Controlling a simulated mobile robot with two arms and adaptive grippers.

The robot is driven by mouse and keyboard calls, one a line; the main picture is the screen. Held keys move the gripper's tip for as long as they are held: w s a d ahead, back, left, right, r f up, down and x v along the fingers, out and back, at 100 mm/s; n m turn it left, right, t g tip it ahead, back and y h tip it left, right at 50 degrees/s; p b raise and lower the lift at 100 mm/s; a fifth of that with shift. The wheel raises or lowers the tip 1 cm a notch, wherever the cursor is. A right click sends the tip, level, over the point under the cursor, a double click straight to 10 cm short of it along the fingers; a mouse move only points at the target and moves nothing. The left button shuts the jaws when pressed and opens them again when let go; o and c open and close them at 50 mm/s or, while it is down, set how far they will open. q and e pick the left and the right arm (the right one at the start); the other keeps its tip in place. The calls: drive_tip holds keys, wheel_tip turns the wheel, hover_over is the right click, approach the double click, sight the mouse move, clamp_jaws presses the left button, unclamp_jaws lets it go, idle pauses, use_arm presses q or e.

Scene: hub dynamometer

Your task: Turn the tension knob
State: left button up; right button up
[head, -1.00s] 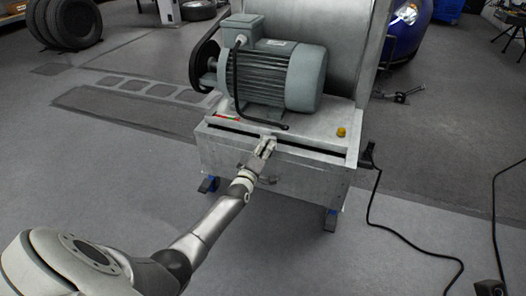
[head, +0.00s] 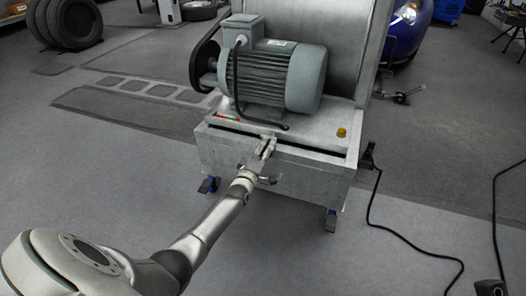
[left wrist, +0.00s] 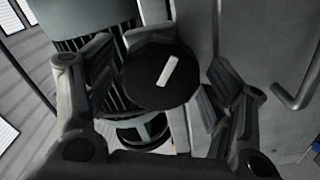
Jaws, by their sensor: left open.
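The tension knob (left wrist: 160,76) is a round black disc with a white bar mark in the left wrist view. The white bar is tilted, its upper end to the right. My left gripper (head: 268,146) is at the top front edge of the grey machine housing (head: 272,178), below the motor. In the left wrist view its open fingers stand on either side of the knob, with a gap visible on the right; contact on the left is unclear. The knob cannot be made out in the head view, where the gripper covers that spot. My right gripper is not in view.
The grey-green motor (head: 274,75) sits on the housing just behind the gripper, with a black cable in front. A yellow button (head: 341,132) is at the housing's right. A black cable (head: 405,238) runs over the floor at right.

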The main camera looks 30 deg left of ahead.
use_arm(q)
drive_tip(key=v, duration=1.2)
idle(0.5)
